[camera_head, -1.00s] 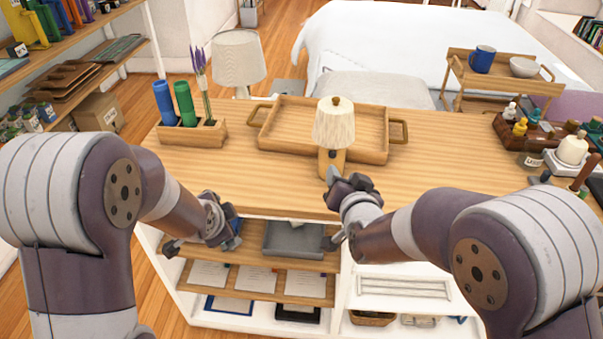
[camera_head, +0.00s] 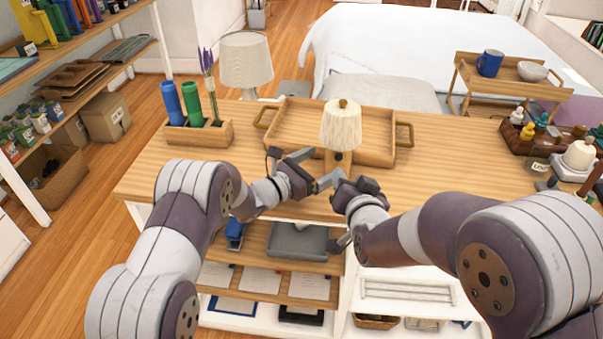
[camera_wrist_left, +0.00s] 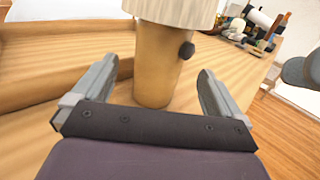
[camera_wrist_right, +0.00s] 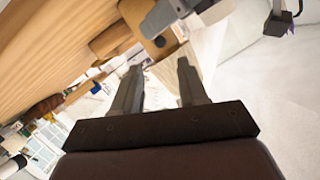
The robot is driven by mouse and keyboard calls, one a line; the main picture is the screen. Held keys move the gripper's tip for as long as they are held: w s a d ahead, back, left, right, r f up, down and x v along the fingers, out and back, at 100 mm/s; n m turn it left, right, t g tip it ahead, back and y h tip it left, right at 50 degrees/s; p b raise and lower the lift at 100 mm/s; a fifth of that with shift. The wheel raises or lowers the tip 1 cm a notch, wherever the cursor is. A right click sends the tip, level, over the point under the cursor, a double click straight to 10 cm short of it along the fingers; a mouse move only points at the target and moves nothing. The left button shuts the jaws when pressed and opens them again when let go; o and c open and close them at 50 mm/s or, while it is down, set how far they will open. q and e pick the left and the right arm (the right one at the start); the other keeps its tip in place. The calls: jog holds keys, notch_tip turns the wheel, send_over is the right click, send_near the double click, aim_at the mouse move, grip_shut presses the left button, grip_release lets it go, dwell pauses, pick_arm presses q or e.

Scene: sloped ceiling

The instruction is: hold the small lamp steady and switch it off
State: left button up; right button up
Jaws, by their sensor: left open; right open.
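The small lamp has a cream pleated shade (camera_head: 341,125) and a wooden base (camera_wrist_left: 155,75). It stands upright on the wooden tabletop, in front of the tray. A dark knob (camera_wrist_left: 187,49) sticks out of the base; it also shows in the right wrist view (camera_wrist_right: 160,42). My left gripper (camera_head: 318,172) is open, its fingers on either side of the base's line in the left wrist view; I cannot tell whether they touch it. My right gripper (camera_wrist_right: 158,68) is open and empty, just in front of the lamp, fingers pointing toward the base and knob.
A wooden tray (camera_head: 290,125) with handles lies close behind the lamp. A holder (camera_head: 200,134) with blue and green cylinders stands at the left. A dark caddy (camera_head: 525,138) with bottles stands at the right.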

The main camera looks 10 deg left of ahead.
aim_at(338, 155)
pick_arm(q)
jog(key=x, duration=0.6)
jog(key=c, duration=1.2)
jog(key=shift+c, duration=0.5)
pick_arm(e)
grip_shut()
dwell(2.1)
